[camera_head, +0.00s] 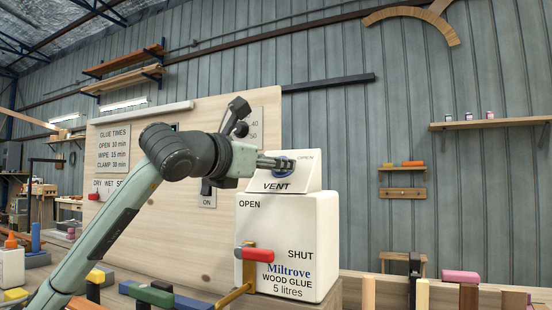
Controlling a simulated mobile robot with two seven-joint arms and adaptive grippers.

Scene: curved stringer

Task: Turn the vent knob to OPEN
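The white glue container (312,232) stands on the bench, printed OPEN, SHUT and "Miltrove wood glue". On its top is a sloped white panel (308,181) marked VENT, with a small label to the right of the knob that looks like OPEN. The blue vent knob (284,169) sits on this panel, partly covered by my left gripper (283,162). The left fingertips reach the knob from the left. They look close together, but I cannot see whether they clamp it. The knob's pointing direction is hidden. My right gripper is not in view.
A red-handled tap lever (254,254) sticks out low at the container's front left. A wooden board (150,220) with signs stands behind my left arm. Space above the panel is clear.

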